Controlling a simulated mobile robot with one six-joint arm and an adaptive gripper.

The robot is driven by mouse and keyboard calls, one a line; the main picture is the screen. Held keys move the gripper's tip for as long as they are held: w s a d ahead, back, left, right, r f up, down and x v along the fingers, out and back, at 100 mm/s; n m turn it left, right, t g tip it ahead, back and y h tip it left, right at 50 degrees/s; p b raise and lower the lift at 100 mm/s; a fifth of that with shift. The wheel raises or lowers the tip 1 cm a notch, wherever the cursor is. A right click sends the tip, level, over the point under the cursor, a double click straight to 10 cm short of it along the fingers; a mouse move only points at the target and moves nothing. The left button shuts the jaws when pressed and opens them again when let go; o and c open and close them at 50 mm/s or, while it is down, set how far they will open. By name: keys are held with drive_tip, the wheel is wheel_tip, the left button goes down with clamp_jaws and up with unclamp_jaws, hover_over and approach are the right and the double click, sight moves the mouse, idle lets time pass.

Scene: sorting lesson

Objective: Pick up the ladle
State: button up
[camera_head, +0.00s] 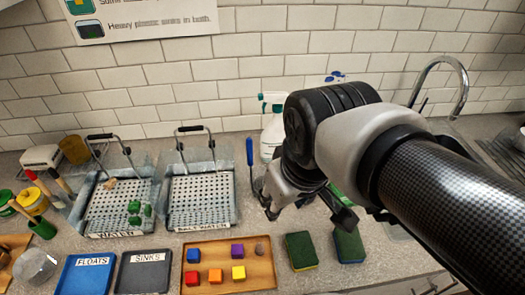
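A utensil with an upright blue handle (249,152) stands just right of the right-hand basket and left of my gripper; it may be the ladle, but its lower end is too small and partly hidden to be sure. My gripper (308,212) hangs over the counter from the right, its dark fingertips spread apart. It looks open, with nothing seen held between the fingers. The gripper and arm hide part of the counter behind them.
Two perforated basins (118,208) (202,198) stand at the left and centre. A tray (195,247) of coloured cubes, two sponges (301,250) (349,245) and the labels FLOATS (88,275) and SINKS (143,272) lie in front. A spray bottle (272,125) stands behind my gripper.

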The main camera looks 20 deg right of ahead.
drive_tip(key=w+r+n+g+p, duration=0.1)
drive_tip(key=w+r+n+p, duration=0.1)
drive_tip(key=w+r+p, duration=0.45)
drive_tip(key=n+g+p, duration=0.3)
drive_tip(key=n+p, duration=0.4)
drive_tip(key=p, duration=0.7)
hover_over(250, 164)
drive_tip(key=f, duration=1.1)
drive_tip(key=shift+w+d+f, duration=0.2)
drive_tip(key=shift+w+d, duration=0.15)
drive_tip(key=f, duration=0.5)
drive_tip(key=shift+w+a+f, duration=0.1)
drive_tip(key=shift+a+f, duration=0.1)
drive_tip(key=shift+f, duration=0.1)
drive_tip(key=shift+c, duration=0.3)
clamp_jaws()
